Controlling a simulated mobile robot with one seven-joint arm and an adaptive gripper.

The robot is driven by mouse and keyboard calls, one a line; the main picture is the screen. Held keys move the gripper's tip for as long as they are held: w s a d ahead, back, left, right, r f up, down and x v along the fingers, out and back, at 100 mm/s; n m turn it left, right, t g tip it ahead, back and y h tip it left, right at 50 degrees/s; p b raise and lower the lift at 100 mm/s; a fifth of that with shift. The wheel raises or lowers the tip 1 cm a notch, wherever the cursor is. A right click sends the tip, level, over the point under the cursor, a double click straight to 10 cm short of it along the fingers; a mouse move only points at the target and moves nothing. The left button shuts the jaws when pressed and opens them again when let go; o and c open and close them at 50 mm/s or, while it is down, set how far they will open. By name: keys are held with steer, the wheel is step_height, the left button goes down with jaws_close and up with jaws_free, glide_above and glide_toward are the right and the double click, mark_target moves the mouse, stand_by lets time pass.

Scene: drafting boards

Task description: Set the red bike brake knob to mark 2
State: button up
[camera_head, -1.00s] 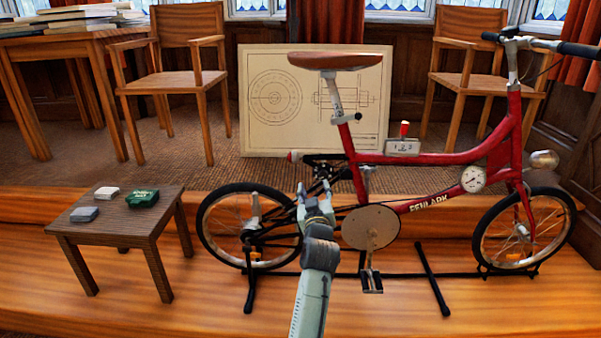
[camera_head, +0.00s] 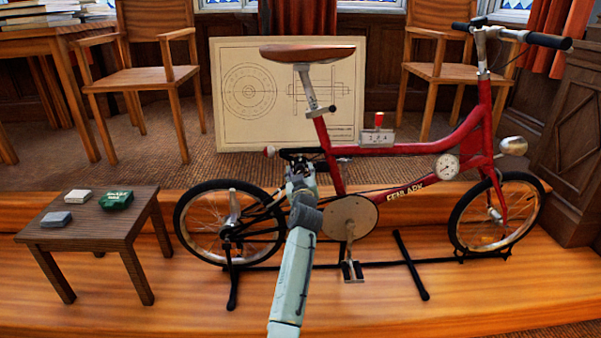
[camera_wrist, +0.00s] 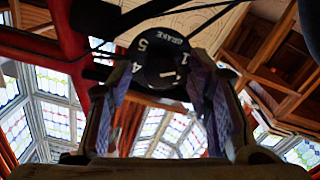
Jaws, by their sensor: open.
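The red bike (camera_head: 405,190) stands side-on on a black stand. In the wrist view a round black knob (camera_wrist: 158,64) carries the white word BRAKE and the figures 1, 4 and 5. A short white line shows on its lower right, near the 1. Marks 2 and 3 cannot be made out. My gripper (camera_wrist: 158,80) is open, its two fingers on either side of the dial's lower part. Contact cannot be told. In the head view my gripper (camera_head: 299,172) is below the saddle, in front of the bike's frame, and the knob cannot be made out there.
A box with numbers and a red-tipped lever (camera_head: 378,135) sits on the top tube, right of my gripper. A round gauge (camera_head: 446,167) is farther right. A small table (camera_head: 60,240) with several small items stands left. Chairs and a drawing board (camera_head: 232,135) stand behind.

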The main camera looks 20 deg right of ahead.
steer(key=shift+c, duration=0.3)
jaws_close()
stand_by(0.4)
